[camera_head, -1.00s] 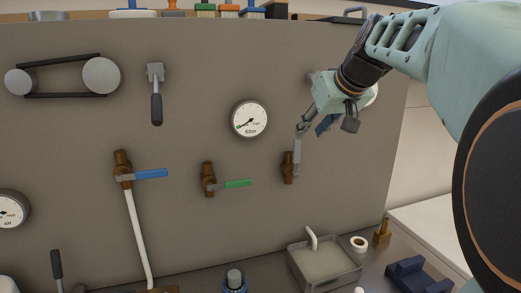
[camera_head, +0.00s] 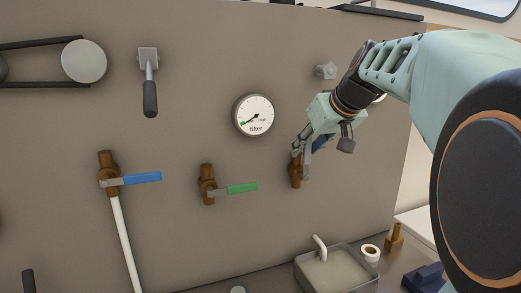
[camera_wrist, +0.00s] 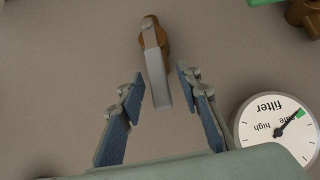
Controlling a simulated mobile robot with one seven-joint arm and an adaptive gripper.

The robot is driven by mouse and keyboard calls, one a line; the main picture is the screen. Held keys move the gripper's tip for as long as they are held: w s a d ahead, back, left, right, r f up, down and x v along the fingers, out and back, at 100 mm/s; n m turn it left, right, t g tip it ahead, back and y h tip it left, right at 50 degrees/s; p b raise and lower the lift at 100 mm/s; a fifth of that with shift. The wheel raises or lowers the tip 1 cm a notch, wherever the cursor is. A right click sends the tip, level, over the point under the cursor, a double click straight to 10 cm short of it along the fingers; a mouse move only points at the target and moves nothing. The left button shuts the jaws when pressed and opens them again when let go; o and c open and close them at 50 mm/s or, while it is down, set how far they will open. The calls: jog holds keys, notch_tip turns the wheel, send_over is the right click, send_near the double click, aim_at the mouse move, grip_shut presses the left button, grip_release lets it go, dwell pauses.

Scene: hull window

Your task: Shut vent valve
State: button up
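A brown valve (camera_head: 296,172) with a plain grey lever handle (camera_head: 306,166) is on the panel, right of the filter gauge. Its handle stands about upright, along the valve body. In the wrist view the valve body (camera_wrist: 154,42) is at the top centre, and its handle (camera_wrist: 158,88) points down toward my gripper. My gripper (camera_wrist: 161,80) is open, one finger on each side of the handle's free end, with gaps visible on both sides. In the head view my gripper (camera_head: 306,146) is just above the valve and partly hides the handle. I see no vent label.
A blue-handled valve (camera_head: 140,179) and a green-handled valve (camera_head: 242,188) are to the left, their handles sideways.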

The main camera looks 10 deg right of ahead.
jog(key=shift+c, duration=0.7)
grip_shut()
